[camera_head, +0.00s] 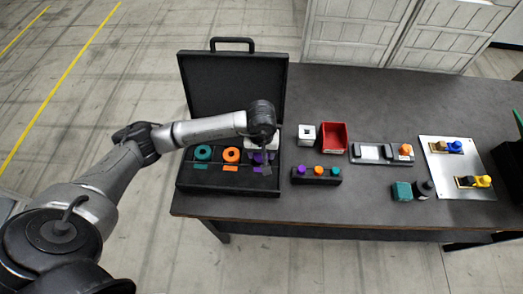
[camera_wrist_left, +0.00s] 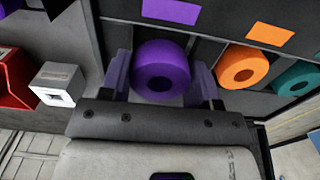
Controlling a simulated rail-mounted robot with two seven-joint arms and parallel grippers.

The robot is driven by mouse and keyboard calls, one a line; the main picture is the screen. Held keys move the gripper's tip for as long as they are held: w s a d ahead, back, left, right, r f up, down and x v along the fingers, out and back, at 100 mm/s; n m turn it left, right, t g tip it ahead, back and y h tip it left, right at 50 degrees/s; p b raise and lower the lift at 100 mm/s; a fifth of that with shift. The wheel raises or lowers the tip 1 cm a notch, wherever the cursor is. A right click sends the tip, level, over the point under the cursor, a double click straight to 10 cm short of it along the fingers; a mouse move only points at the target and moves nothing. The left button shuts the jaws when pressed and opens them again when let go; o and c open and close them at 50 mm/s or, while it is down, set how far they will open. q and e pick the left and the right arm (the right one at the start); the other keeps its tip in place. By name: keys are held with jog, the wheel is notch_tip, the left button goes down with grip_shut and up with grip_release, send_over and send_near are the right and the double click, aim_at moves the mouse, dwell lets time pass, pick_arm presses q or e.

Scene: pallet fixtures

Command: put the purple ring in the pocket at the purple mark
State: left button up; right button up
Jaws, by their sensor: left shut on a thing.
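The purple ring (camera_wrist_left: 161,68) is between the two fingers of my left gripper (camera_wrist_left: 162,82), which is shut on it. In the head view my left gripper (camera_head: 262,164) is over the right part of the open black case (camera_head: 222,90). The purple mark (camera_wrist_left: 172,11) shows on the case just beyond the ring in the wrist view. The ring is at the pocket beside this mark; whether it is seated or just above is hidden by the fingers. My right gripper is not in view.
An orange ring (camera_head: 231,155) and a teal ring (camera_head: 203,153) sit in neighbouring pockets by their own marks. Right of the case stand a white block (camera_head: 306,135), a red bin (camera_head: 334,136) and a black rack (camera_head: 317,177) with coloured knobs. The table between them has little free room.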

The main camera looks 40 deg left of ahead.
pick_arm(q)
jog(key=shift+f+b, duration=0.35)
jog(key=shift+f, duration=0.1)
jog(key=o, duration=1.1)
jog(key=shift+o, duration=0.4)
jog(key=shift+o, duration=0.8)
jog(key=shift+r+p, duration=2.1)
jog(key=shift+r, duration=2.4)
